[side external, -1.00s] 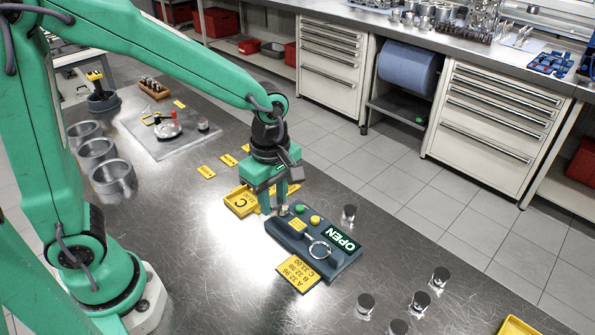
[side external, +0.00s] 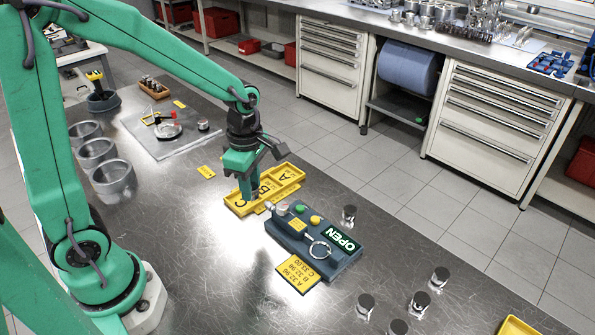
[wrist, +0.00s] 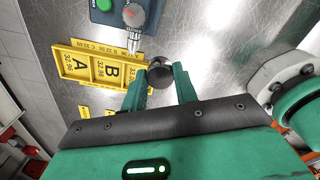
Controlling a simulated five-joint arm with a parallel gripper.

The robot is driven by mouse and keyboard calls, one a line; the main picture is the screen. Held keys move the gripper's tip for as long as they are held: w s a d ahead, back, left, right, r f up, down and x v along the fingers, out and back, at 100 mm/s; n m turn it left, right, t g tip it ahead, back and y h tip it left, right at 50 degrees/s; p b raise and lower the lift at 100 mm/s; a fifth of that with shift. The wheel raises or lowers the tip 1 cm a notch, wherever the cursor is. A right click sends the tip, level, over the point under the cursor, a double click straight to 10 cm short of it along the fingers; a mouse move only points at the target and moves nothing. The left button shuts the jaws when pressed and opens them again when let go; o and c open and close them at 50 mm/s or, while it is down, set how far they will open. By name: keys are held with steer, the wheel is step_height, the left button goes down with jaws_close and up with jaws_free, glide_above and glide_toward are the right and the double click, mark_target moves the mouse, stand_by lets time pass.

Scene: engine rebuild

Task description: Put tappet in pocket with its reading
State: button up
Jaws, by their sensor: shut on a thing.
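My gripper (wrist: 160,88) is shut on a dark, round-topped metal tappet (wrist: 160,74), seen from above between the two fingers in the wrist view. In the side view my gripper (side external: 250,196) hangs over the C end of the yellow tray (side external: 289,184), whose pockets are lettered A, B and C. Pocket C is largely hidden by the fingers and tappet; I cannot tell how high the tappet is above it. The dark gauge stand (side external: 300,243) has a micrometer and a lit display (side external: 342,242) reading OPEN.
Another tappet (side external: 349,215) stands right of the gauge, and several more (side external: 439,278) stand at the front right. Metal cylinders (side external: 113,178) stand at the left near my base. A yellow tray corner (side external: 515,326) shows at the bottom right. Open bench lies before the gauge.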

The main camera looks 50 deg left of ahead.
steer(key=w+a+f, duration=0.1)
steer(key=a, duration=0.2)
steer(key=w+a+f, duration=0.1)
steer(key=a+f, duration=0.1)
steer(key=w+a+f, duration=0.1)
steer(key=a+f, duration=0.1)
steer(key=a, duration=0.1)
steer(key=shift+a+f, duration=0.25)
steer(key=shift+a, duration=0.1)
steer(key=shift+f, duration=2)
steer(key=shift+f, duration=0.15)
steer(key=o, duration=0.7)
step_height(320, 180, up, 12)
steer(key=shift+r, duration=0.2)
